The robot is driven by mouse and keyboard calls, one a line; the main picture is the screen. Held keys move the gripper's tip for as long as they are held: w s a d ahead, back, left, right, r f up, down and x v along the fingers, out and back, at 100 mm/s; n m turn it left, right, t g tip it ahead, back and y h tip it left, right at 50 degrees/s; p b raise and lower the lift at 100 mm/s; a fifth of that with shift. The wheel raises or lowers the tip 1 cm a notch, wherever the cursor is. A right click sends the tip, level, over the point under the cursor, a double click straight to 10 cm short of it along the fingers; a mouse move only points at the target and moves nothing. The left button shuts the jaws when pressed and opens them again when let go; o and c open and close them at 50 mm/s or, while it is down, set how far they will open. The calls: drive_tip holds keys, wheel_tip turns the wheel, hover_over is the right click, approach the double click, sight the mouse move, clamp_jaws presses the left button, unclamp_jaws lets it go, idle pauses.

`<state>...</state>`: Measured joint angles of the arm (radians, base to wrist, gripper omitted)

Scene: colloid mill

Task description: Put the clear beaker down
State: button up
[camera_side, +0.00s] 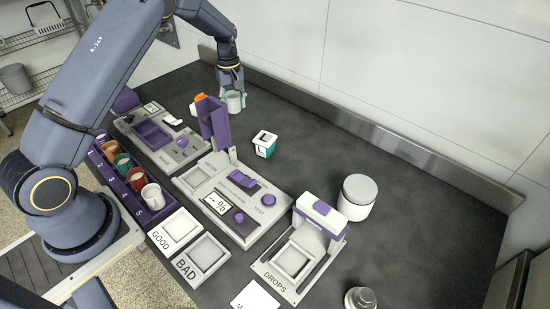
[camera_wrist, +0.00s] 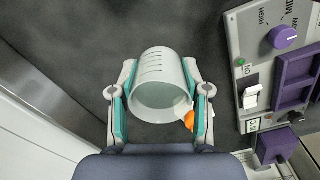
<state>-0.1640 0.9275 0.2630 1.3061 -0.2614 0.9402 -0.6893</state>
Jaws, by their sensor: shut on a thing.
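The clear beaker (camera_wrist: 160,85) is a pale, see-through cup with dark graduation marks on its side. My gripper (camera_wrist: 160,108) is shut on it, with one teal-and-grey finger on each side. In the side view the beaker (camera_side: 235,102) is at the far end of the dark bench, below my gripper (camera_side: 232,88). Whether its base touches the bench I cannot tell. An orange piece shows beside the right finger in the wrist view.
A grey panel with a purple knob (camera_wrist: 284,37) is right of the beaker. A teal-and-white container (camera_side: 264,145) stands nearby. The purple rack (camera_side: 155,215) holds several cups. A white round jar (camera_side: 357,197) stands farther right. Bare bench (camera_side: 310,150) lies around the container.

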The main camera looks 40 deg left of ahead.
hover_over(236, 134)
wheel_tip(236, 134, down, 6)
drive_tip(key=shift+a+r, duration=0.1)
drive_tip(key=shift+r, duration=0.05)
drive_tip(key=shift+f, duration=2.15)
drive_tip(key=o, duration=1.1)
drive_tip(key=shift+f, duration=0.1)
drive_tip(key=shift+o, duration=0.2)
